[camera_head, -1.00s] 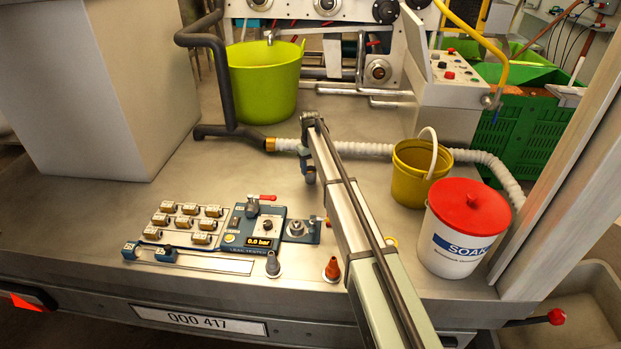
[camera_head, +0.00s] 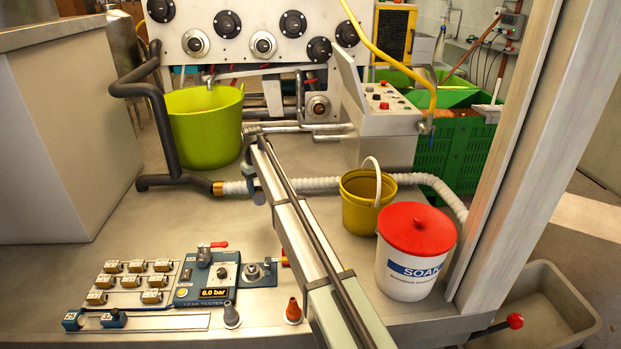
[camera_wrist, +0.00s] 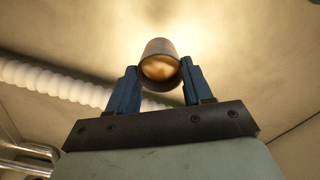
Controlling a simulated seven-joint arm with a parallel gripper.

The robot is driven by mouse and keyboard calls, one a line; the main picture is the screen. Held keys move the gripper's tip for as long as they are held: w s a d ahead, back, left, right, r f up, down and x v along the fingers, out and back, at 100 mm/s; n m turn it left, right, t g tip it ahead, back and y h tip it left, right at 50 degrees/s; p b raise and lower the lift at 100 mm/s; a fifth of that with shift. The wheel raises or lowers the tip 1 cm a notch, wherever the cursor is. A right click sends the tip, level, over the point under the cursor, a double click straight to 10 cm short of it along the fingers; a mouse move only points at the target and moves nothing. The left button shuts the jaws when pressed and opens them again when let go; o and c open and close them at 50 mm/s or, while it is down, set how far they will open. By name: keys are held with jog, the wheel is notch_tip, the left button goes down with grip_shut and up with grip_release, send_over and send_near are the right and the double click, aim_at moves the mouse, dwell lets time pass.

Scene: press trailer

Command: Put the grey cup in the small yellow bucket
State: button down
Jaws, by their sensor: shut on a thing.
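The grey cup (camera_wrist: 161,48) is a dull metallic cylinder, with its round opening facing the wrist camera and a brownish inside. My gripper (camera_wrist: 159,68) is shut on it, with one blue finger on each side. In the head view my gripper (camera_head: 258,194) hangs at the far end of my arm, near the white hose, and the cup cannot be made out there. The small yellow bucket (camera_head: 361,214) stands upright on the deck to the right of my gripper, apart from it. Its white handle is raised, and its inside bottom is hidden.
A red-lidded white bucket (camera_head: 408,275) stands just in front of the yellow one. A white ribbed hose (camera_head: 310,184) runs behind. A large lime tub (camera_head: 203,130) stands at back left, a control box (camera_head: 385,118) behind. A leak tester (camera_head: 207,282) lies front left.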

jog(key=w+d+r+m, duration=0.1)
jog(key=d+r, duration=0.3)
jog(key=d, duration=0.6)
jog(key=d+r+m, duration=0.2)
jog(key=d+r, duration=0.2)
jog(key=d, duration=0.6)
jog(key=w+d+r+m, duration=0.1)
jog(key=d+r, duration=0.2)
jog(key=d, duration=0.7)
jog(key=s+d+r+m, duration=0.4)
jog(key=s+m, duration=0.1)
jog(key=m, duration=0.6)
notch_tip(320, 180, down, 18)
jog(key=s+m, duration=0.1)
jog(key=m, duration=0.8)
jog(key=shift+f+m, duration=0.2)
jog(key=shift+m, duration=0.1)
jog(key=shift+f, duration=0.55)
